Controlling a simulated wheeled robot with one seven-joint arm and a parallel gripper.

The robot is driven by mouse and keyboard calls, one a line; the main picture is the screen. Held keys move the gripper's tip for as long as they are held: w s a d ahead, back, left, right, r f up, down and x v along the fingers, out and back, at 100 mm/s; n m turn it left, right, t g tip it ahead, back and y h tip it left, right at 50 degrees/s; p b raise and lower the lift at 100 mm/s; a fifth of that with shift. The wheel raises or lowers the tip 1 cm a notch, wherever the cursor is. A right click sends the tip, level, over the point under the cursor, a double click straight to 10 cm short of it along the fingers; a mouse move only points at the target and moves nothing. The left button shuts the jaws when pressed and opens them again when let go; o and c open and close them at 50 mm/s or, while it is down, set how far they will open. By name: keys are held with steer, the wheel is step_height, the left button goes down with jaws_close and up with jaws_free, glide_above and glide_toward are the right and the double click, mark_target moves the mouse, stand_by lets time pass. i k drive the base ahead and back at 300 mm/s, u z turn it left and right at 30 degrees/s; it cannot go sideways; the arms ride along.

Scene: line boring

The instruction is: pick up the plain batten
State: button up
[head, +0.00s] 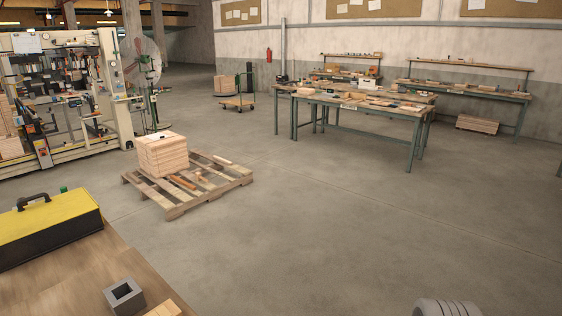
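I cannot single out the plain batten with certainty. A pale wooden piece (163,308) lies on the near wooden bench top (70,285) at the bottom edge of the head view, and the frame cuts it off. It lies beside a grey square block with a square hole (124,296). My gripper is not in view; only a grey rounded part, likely of my arm, shows at the bottom right.
A yellow and black toolbox (45,228) stands on the near bench. Beyond is a pallet (228,180) with stacked boards (162,153). A machine (62,140) stands at left, and green-legged workbenches (410,112) at the back. The floor (350,215) at centre right is clear.

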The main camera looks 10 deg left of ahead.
mark_target(219, 159)
steer(key=u, duration=0.2)
steer(key=i, duration=1.6)
steer(key=u, duration=0.65)
steer(key=i, duration=3.05)
steer(key=u, duration=0.2)
steer(key=i, duration=2.5)
steer(key=z, duration=1.25)
steer(key=i, duration=3.35)
